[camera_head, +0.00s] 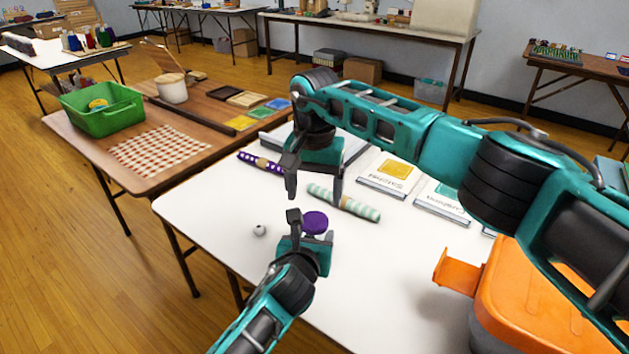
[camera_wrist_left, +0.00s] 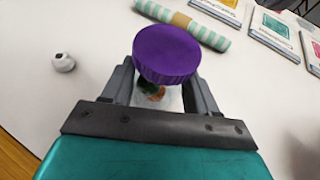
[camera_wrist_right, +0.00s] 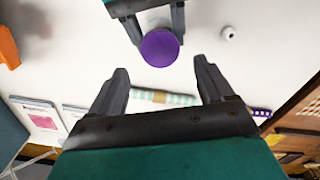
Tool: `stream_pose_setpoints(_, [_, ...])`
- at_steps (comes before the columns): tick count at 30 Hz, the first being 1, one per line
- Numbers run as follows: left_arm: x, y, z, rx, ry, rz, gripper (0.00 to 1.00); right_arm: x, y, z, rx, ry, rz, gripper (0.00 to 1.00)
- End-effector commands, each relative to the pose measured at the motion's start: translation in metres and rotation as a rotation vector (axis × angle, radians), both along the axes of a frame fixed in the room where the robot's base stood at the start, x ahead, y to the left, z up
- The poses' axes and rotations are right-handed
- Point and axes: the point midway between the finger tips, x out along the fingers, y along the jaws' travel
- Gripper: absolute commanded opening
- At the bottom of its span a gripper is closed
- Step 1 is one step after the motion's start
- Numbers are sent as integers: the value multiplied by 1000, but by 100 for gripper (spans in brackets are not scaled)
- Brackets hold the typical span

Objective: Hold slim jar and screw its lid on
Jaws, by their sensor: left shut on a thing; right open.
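The slim jar (camera_wrist_left: 172,102) shows in the left wrist view as a clear body with colored contents, mostly hidden under its purple lid (camera_wrist_left: 166,54). My left gripper (camera_head: 311,229) is shut on the jar, one finger on each side, just below the lid. The lid (camera_head: 315,221) sits on top of the jar; I cannot tell whether it is threaded tight. My right gripper (camera_head: 314,199) is open and empty, pointing down, above and slightly beyond the lid. In the right wrist view the lid (camera_wrist_right: 160,48) appears beyond the open fingers, apart from them.
A striped mint roll (camera_head: 343,202) and a purple dotted roll (camera_head: 262,162) lie behind on the white table. A small white round object (camera_head: 259,230) lies left of the jar. Labelled flat packets (camera_head: 388,175) are at the back. An orange-topped bin (camera_head: 530,295) stands right.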

Motion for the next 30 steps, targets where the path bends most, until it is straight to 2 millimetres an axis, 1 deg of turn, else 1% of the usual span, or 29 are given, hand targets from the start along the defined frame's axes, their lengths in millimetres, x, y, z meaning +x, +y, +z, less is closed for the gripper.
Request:
stream_pose_setpoints(1, [-1,0,-2,1,5,1,0,-1,0,-10,-1,5,0,81])
stream_pose_setpoints(6, [-1,0,-2,1,5,1,0,-1,1,-37,0,4,0,81])
stream_pose_setpoints(12, [-1,0,-2,1,5,1,0,-1,0,-57,1,3,-1,81])
stream_pose_setpoints(16, [-1,0,-2,1,5,1,0,0,0,-60,0,1,0,81])
stream_pose_setpoints(23, [-1,0,-2,1,5,1,0,0,0,-61,0,1,0,81])
stream_pose_setpoints(30, [-1,0,-2,1,5,1,0,0,0,-61,0,1,0,59])
